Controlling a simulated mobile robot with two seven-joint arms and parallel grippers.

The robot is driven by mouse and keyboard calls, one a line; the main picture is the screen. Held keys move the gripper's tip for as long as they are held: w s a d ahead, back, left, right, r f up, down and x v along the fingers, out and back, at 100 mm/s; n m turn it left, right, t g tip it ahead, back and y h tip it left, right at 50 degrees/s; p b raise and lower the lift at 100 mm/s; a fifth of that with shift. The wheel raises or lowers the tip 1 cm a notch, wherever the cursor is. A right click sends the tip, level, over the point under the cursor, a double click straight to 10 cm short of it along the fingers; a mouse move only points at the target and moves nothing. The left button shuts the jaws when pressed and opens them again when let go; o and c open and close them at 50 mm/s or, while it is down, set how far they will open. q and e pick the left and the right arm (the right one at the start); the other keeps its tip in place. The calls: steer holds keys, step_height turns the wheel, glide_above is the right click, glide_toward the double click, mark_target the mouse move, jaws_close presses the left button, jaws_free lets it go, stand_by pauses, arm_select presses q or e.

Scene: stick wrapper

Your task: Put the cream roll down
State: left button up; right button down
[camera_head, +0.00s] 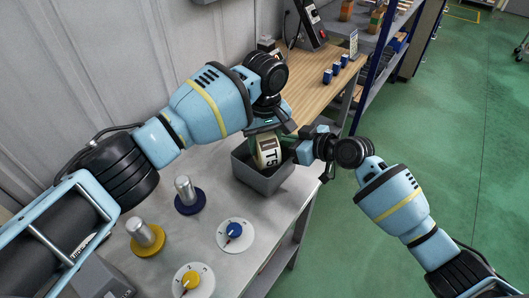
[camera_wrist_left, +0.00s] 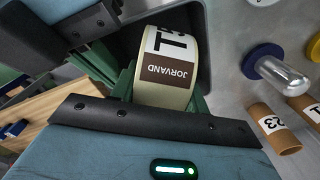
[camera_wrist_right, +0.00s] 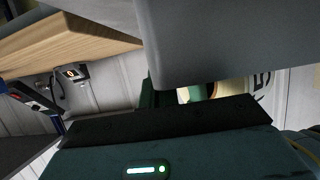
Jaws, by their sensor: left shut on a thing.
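The cream roll (camera_head: 270,153), with black print and a brown label, is at the grey bin (camera_head: 259,181), partly within its opening. It also shows in the left wrist view (camera_wrist_left: 188,48), with its brown label towards the camera. I cannot tell whether it touches the bin's floor. My left gripper (camera_head: 267,138) is shut on the roll from above, with green fingers at its sides. My right gripper (camera_head: 299,151) is beside the bin's right rim. In the right wrist view the bin (camera_wrist_right: 225,40) covers much of its fingers, so its opening is unclear.
On the grey table stand a blue-based peg (camera_head: 188,196), a yellow-based peg (camera_head: 143,236) and two dials, one blue (camera_head: 235,232) and one yellow (camera_head: 192,282). Brown tubes (camera_wrist_left: 273,128) show in the left wrist view. A wooden bench (camera_head: 310,92) with blue blocks lies behind.

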arm_select(q)
steer(key=shift+f, duration=1.8)
steer(key=shift+f, duration=0.1)
steer(key=o, duration=0.9)
steer(key=shift+f, duration=0.1)
steer(key=shift+c, duration=0.2)
step_height(320, 180, up, 12)
steer(key=shift+r, duration=0.15)
arm_select(e)
steer(key=c, duration=1.6)
jaws_free()
